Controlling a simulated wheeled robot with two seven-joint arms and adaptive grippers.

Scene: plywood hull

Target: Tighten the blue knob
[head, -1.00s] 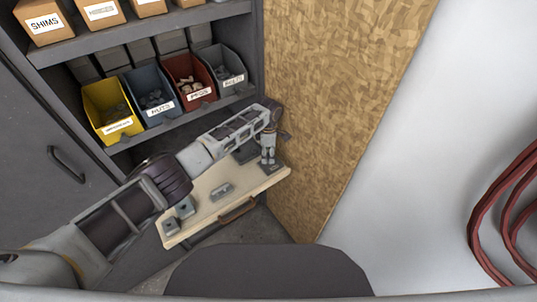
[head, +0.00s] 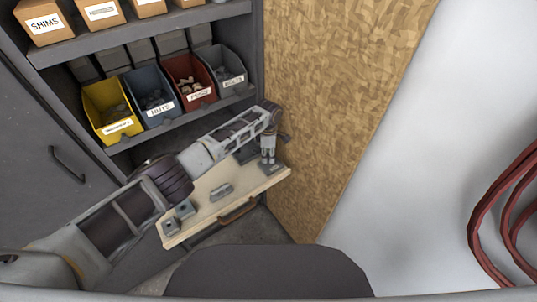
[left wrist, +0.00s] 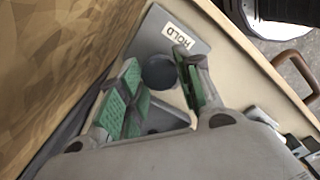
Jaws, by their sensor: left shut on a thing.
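The blue knob (left wrist: 159,72) looks like a dark slate-blue round cap in the left wrist view. It stands by a grey plate with a HOLD label (left wrist: 180,38) on the pale wooden board. My left gripper (left wrist: 160,74) has its green-padded fingers on either side of the knob and is shut on it. In the head view my left gripper (head: 268,160) points down at the board's far right end, and its fingers hide the knob there. My right gripper is in neither view.
The wooden pull-out board (head: 243,193) also carries small grey blocks (head: 184,208) and a grey piece (head: 221,191) in its middle. A shelf behind holds labelled bins, including a red one (head: 190,80). A plywood wall (head: 325,110) rises close to my left gripper's right.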

